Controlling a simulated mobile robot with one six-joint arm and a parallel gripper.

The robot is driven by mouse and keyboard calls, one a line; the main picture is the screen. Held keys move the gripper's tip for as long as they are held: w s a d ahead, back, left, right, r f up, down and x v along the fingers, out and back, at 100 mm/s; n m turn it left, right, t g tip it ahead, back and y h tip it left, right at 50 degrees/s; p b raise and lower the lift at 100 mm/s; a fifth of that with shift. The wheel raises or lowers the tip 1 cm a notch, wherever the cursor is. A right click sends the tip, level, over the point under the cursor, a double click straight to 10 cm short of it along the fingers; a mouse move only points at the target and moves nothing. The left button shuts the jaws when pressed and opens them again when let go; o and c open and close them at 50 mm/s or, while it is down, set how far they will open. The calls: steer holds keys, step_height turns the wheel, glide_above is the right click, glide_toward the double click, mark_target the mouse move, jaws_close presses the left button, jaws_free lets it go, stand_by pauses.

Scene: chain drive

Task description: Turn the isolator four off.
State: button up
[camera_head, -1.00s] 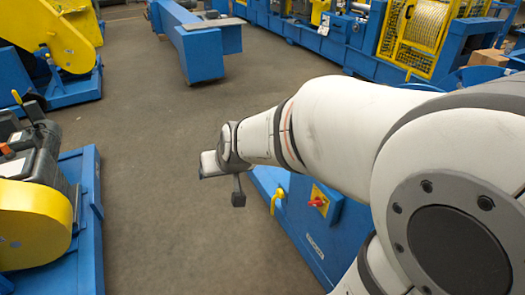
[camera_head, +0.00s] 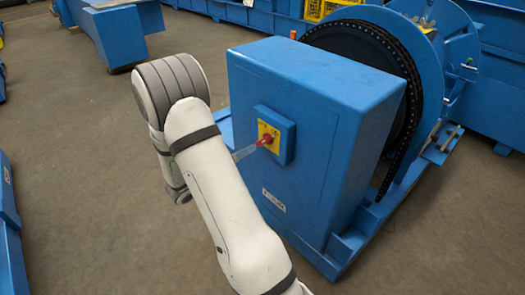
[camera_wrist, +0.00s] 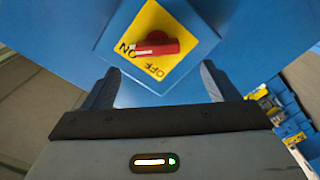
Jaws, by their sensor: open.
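The isolator is a red rotary handle (camera_wrist: 157,44) on a yellow plate (camera_wrist: 188,57) marked ON and OFF, in the wrist view. Its left end lies by the word ON; OFF is printed below the handle. My gripper (camera_wrist: 158,84) is open, with its fingers spread below the plate on either side and nothing between them. In the head view the red handle (camera_head: 267,140) and its plate sit in a small blue box (camera_head: 285,124) on the front of a blue cabinet (camera_head: 300,92). My arm hides most of the gripper there.
A white label (camera_head: 273,200) is on the cabinet below the switch, too small to read. A large drum with a black chain (camera_head: 400,150) stands behind the cabinet. Bare floor (camera_head: 90,180) lies to the left. Blue machinery (camera_head: 120,30) stands further back.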

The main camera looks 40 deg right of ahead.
mark_target(260, 143)
steer(key=d+b, duration=0.2)
steer(key=d, duration=0.5)
steer(key=shift+w, duration=0.1)
steer(key=shift+w+d, duration=0.1)
steer(key=shift+d, duration=0.25)
steer(key=shift+c, duration=0.3)
